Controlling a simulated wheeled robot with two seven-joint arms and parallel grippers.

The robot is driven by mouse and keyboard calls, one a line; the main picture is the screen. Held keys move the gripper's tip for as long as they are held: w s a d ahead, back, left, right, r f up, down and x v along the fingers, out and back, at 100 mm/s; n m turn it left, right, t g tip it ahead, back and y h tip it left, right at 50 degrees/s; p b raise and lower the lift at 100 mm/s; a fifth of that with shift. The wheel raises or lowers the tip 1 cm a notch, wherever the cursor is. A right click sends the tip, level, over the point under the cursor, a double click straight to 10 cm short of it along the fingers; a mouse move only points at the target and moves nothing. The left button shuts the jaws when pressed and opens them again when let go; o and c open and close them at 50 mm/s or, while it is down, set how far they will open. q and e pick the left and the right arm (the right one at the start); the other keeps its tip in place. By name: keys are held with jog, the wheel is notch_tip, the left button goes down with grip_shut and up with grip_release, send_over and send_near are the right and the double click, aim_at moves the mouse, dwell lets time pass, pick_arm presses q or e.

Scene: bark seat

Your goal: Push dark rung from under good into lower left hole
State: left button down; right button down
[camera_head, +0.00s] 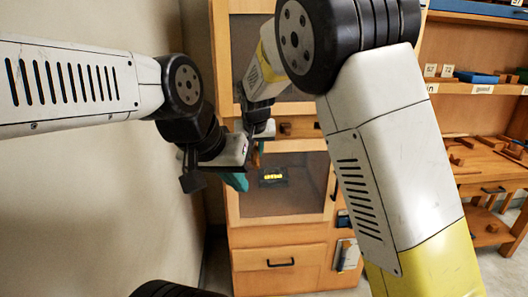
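A label that appears to read "good" (483,89) is on the shelf edge at the upper right. I cannot make out a dark rung under it or a lower left hole. My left gripper (236,168) is in front of the wooden cabinet, left of centre. Something teal (236,182) shows at its lower end; I cannot tell whether it is a fingertip or a held thing. The opening of both grippers is unclear.
The tall wooden cabinet (285,257) has a dark-paned door with a small black thing with yellow marks (272,177) and a drawer below. A wooden bench (480,165) with several small wooden pieces stands at the right. A bare wall (90,200) is close on the left.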

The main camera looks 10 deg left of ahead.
jog(key=shift+w+a, duration=0.3)
jog(key=shift+w, duration=0.65)
jog(key=shift+w+a, duration=0.25)
jog(key=shift+w, duration=0.7)
jog(key=c, duration=1.1)
grip_release()
jog(key=shift+c, duration=0.2)
